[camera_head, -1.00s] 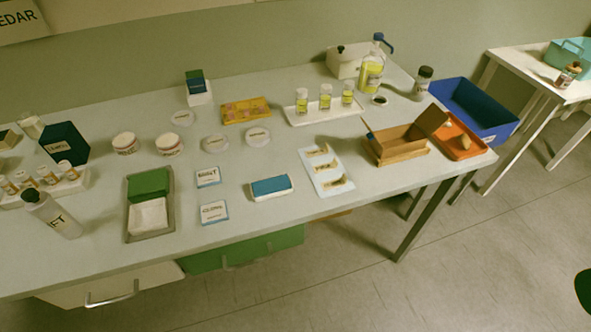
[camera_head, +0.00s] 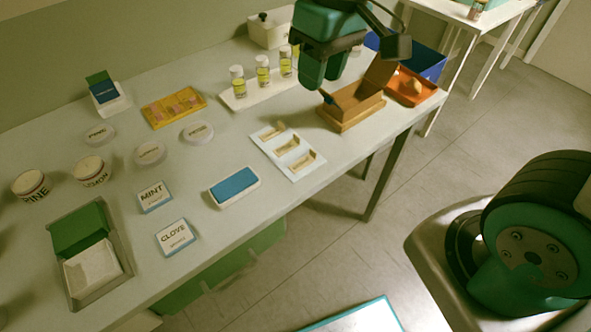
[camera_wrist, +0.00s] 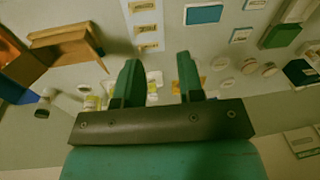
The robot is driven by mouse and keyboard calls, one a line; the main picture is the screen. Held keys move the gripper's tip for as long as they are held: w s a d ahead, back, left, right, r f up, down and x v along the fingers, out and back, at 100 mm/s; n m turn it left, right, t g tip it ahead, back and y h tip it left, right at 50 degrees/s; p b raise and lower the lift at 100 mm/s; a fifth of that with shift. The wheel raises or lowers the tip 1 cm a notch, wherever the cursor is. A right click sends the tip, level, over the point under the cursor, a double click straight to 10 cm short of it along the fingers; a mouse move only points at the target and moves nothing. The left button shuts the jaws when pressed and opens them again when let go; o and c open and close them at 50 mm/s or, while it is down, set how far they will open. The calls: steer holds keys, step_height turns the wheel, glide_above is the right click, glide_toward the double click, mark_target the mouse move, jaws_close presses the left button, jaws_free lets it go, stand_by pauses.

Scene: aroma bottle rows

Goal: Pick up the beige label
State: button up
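Three small beige labels lie in a row on a white card (camera_head: 268,148) near the table's front edge. They are the far label (camera_head: 274,131), the middle label (camera_head: 288,146) and the near label (camera_head: 303,161). The wrist view shows them at the top, with one label (camera_wrist: 146,29) in the middle of the card. My gripper (camera_head: 324,78) is above the table, up and right of the card in the head view. In the wrist view its two green fingers (camera_wrist: 160,62) stand apart with nothing between them. No label is hidden in the head view.
An open wooden box (camera_head: 350,108) stands right of the card, by an orange tray (camera_head: 425,98). A white tray with yellow vials (camera_head: 263,72) stands behind. A blue-topped block (camera_head: 234,187) lies left. Mint (camera_head: 154,196) and clove (camera_head: 174,238) cards lie farther left.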

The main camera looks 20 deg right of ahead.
steer(key=m+h+b, duration=0.1)
steer(key=h+b, duration=0.1)
glide_above(303, 160)
steer(key=w+d, duration=0.1)
steer(key=d, duration=0.1)
step_height(303, 160, down, 7)
step_height(303, 160, down, 11)
steer(key=shift+w+a+r, duration=0.1)
steer(key=shift+a, duration=0.05)
steer(key=shift+s+d+f+p, duration=0.2)
steer(key=shift+f+p, duration=0.1)
steer(key=shift+f, duration=1.25)
steer(key=shift+s+d+f+p, duration=0.15)
steer(key=shift+f+p, duration=0.15)
steer(key=shift+f, duration=1.2)
steer(key=shift+w, duration=0.1)
jaws_close()
